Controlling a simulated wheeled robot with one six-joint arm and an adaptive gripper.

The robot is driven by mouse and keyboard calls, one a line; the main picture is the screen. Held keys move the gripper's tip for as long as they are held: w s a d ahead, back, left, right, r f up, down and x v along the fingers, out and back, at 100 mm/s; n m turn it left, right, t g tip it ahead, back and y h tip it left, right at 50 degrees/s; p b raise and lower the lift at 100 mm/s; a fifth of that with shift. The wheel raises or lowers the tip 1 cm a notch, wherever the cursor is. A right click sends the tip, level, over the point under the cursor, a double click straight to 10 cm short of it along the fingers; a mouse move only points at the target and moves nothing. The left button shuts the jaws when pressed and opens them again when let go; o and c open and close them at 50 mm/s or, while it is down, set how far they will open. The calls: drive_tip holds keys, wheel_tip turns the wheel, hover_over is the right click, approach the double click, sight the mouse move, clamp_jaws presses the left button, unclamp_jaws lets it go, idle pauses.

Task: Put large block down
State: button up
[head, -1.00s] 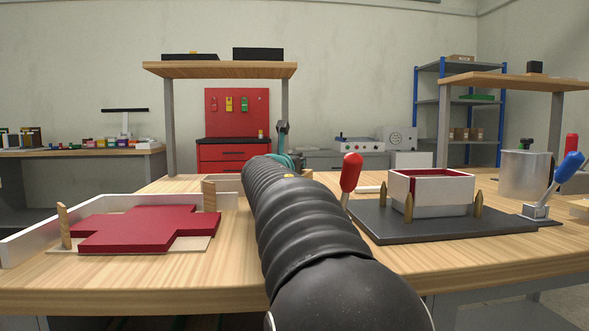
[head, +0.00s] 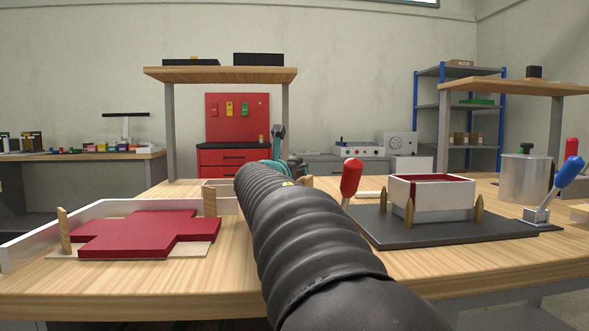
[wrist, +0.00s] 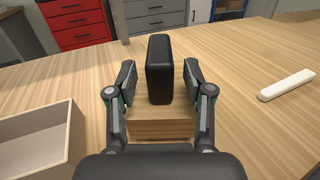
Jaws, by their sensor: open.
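In the wrist view a large wooden block (wrist: 160,124) sits on the wooden table, with an upright black grip-like piece (wrist: 160,70) at its top. My gripper (wrist: 159,84) is open, one finger on each side of the black piece. Narrow gaps show between the fingers and that piece, so it is not clasped. In the head view my arm hides most of the gripper and the block.
An open pale wooden box (wrist: 40,140) stands left of the block, and a white bar (wrist: 286,85) lies to the right. The head view shows a red cross-shaped sheet (head: 150,233), a former with a red-lined box (head: 432,196) and a red-knobbed lever (head: 351,178).

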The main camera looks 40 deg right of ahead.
drive_tip(key=v, duration=0.9)
